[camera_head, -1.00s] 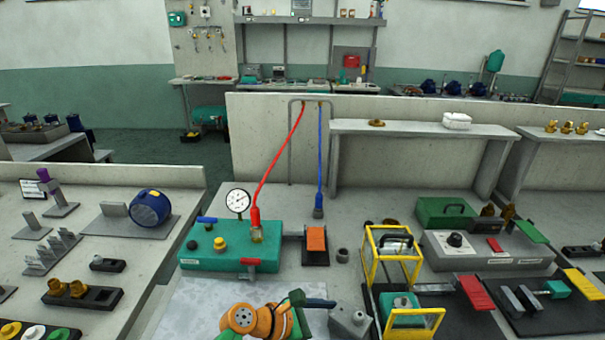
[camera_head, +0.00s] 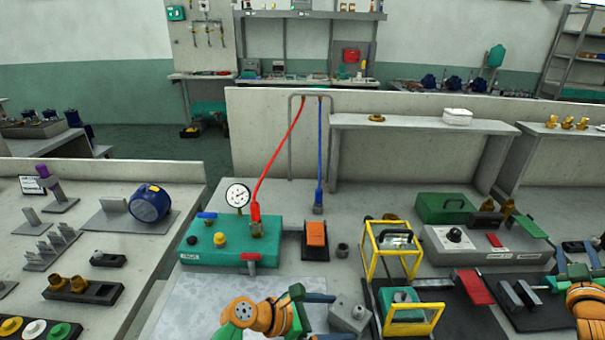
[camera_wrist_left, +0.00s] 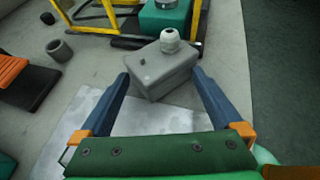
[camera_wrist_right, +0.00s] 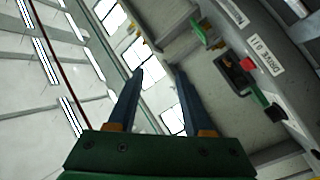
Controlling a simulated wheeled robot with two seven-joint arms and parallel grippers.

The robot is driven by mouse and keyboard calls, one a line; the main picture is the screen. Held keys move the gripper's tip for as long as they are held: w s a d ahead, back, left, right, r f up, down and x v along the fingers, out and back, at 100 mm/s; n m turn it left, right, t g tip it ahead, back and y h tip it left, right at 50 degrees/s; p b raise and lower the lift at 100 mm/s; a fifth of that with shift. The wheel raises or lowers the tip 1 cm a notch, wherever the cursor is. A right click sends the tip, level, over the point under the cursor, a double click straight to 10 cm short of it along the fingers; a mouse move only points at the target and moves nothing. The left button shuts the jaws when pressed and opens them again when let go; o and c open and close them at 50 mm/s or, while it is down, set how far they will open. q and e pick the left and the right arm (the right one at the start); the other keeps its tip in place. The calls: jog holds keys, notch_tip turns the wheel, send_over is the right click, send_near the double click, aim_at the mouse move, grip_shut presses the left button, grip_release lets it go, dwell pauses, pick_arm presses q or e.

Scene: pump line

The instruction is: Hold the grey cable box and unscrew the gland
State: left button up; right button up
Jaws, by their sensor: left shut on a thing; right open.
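The grey cable box (camera_head: 347,318) stands on the bench at the bottom middle of the head view. In the left wrist view the box (camera_wrist_left: 168,76) lies between the fingertips, with the pale round gland (camera_wrist_left: 170,40) on its top at the far side. My left gripper (camera_wrist_left: 160,76) is shut on the box from its sides; it also shows in the head view (camera_head: 333,309). My right gripper (camera_wrist_right: 160,72) is open and empty; in the head view it is at the right edge (camera_head: 577,262), well away from the box.
A yellow frame (camera_head: 365,255) and a teal block (camera_head: 402,302) on a black base stand close right of the box. An orange-topped block (camera_head: 316,234) and the teal pump unit (camera_head: 205,256) are behind and left. A grey drive unit (camera_head: 460,246) lies near my right arm.

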jog(key=w+a+r+n+t+y, duration=0.2)
jog(key=w+a+r+n+y, duration=0.15)
jog(key=a, duration=0.35)
jog(key=w+a+r+n+t+y, duration=0.2)
jog(key=w+a+r+n+y, duration=0.15)
jog(key=a+n, duration=0.2)
jog(key=w+a+r+n+t+y, duration=0.2)
jog(key=w+a+r+n+y, duration=0.15)
jog(key=a, duration=0.35)
jog(key=a+r+n+g+y, duration=0.3)
jog(key=a+n+g+y, duration=0.4)
jog(key=a+n+y, duration=1.15)
jog(key=s+a+f+n+g+h, duration=0.1)
jog(key=s+a+n+g+h, duration=0.2)
jog(key=a, duration=0.4)
jog(key=s+a+f+n+g, duration=0.2)
jog(key=a+n+g, duration=0.15)
jog(key=a, duration=0.45)
jog(key=n+g+h, duration=0.7)
jog(key=n+h, duration=0.3)
jog(key=h, duration=0.6)
send_near(348, 318)
jog(key=shift+n+g, duration=0.25)
jog(key=f, duration=0.6)
jog(key=shift+w+d+f, duration=0.1)
jog(key=shift+w+f, duration=0.1)
